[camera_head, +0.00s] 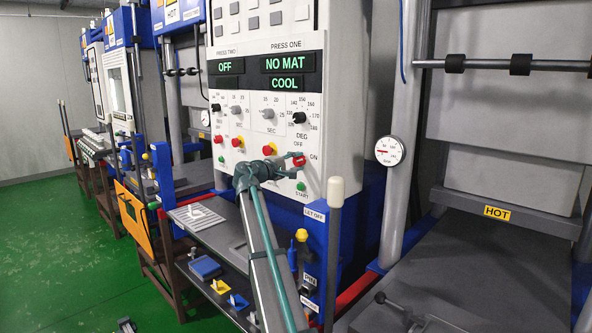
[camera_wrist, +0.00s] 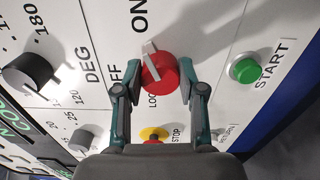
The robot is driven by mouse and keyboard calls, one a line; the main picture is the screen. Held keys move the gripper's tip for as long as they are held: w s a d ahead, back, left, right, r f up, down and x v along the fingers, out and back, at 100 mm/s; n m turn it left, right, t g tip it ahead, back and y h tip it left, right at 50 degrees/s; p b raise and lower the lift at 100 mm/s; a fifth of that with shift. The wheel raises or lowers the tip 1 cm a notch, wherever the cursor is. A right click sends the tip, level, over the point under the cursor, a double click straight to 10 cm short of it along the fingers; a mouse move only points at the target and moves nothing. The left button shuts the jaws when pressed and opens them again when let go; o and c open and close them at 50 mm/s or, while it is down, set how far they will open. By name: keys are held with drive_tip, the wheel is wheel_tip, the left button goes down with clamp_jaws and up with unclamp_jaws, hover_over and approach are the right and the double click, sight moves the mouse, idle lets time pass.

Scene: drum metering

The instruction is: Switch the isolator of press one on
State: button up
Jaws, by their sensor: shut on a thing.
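The isolator of press one is a red round knob (camera_wrist: 160,73) with a pale bar across it, on the white control panel (camera_head: 343,110). In the wrist view its bar points up, between the printed words OFF and ON. The press one display (camera_head: 289,63) reads NO MAT, with COOL below.
A green start button (camera_wrist: 244,69) sits close right of the knob in the wrist view. A yellow and red stop button (camera_wrist: 154,135) is below, and a black temperature dial (camera_wrist: 28,75) is at left. A pale-capped post (camera_head: 335,190) stands right of my arm.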

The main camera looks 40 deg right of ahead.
drive_tip(key=shift+m, duration=0.4)
drive_tip(key=o, duration=1.1)
drive_tip(key=shift+o, duration=0.2)
drive_tip(key=s+a, duration=0.1)
drive_tip(key=a, duration=1.1)
drive_tip(key=shift+s, duration=0.35)
